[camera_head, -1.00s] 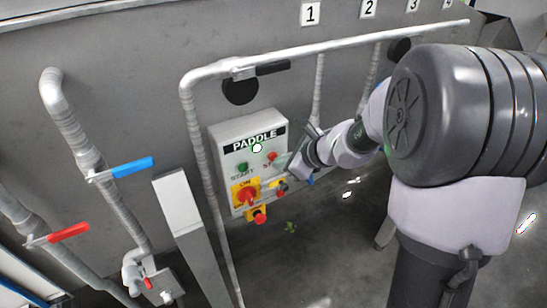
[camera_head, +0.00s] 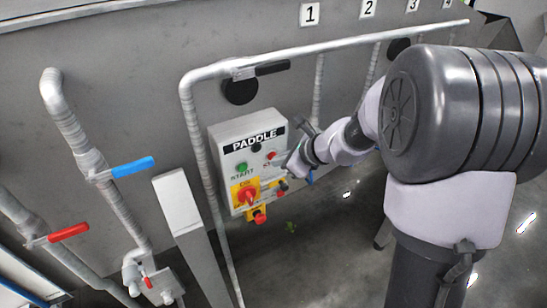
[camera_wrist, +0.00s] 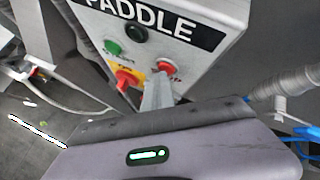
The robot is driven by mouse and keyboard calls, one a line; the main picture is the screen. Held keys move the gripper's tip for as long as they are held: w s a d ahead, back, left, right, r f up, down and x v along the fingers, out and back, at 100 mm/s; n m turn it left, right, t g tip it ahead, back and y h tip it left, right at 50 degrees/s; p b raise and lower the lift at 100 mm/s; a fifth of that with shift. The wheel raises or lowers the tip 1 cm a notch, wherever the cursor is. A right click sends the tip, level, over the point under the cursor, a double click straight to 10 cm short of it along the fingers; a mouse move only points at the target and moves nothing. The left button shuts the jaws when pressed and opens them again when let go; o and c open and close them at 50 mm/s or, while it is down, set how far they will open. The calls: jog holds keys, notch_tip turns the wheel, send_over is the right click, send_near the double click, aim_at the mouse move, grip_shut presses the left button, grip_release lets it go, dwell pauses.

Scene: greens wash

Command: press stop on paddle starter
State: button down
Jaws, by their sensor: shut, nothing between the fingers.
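The grey paddle starter box (camera_head: 222,142) is on the wall under its PADDLE label. It carries a green START button (camera_head: 242,168), a red stop button (camera_head: 272,155) and a dark, unlit lamp (camera_head: 256,147). Below is a red rotary switch on yellow (camera_head: 246,194). My gripper (camera_head: 282,162) is shut and empty, with its tips at the stop button. In the wrist view the closed fingertips (camera_wrist: 158,85) overlap the lower edge of the red stop button (camera_wrist: 166,66); I cannot tell whether they touch it. The lamp (camera_wrist: 137,34) is dark there too.
A red button on yellow (camera_head: 259,216) sits under the box. A pipe (camera_head: 204,150) runs down left of it, with a black-handled valve (camera_head: 270,68) above. Blue-handled (camera_head: 132,167) and red-handled (camera_head: 68,232) valves and a grey post (camera_head: 180,208) stand farther left.

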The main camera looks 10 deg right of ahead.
jog(key=shift+s, duration=0.1)
jog(key=shift+s+d+b, duration=0.25)
jog(key=shift+s+b, duration=0.15)
jog(key=shift+s, duration=0.3)
jog(key=shift+s+d+b, duration=0.2)
jog(key=shift+s+d, duration=0.05)
jog(key=shift+s, duration=0.55)
jog(key=shift+s+d+b, duration=0.25)
jog(key=shift+s, duration=0.55)
jog(key=shift+s+d+b, duration=0.2)
jog(key=shift+s+d, duration=0.05)
jog(key=shift+s, duration=0.55)
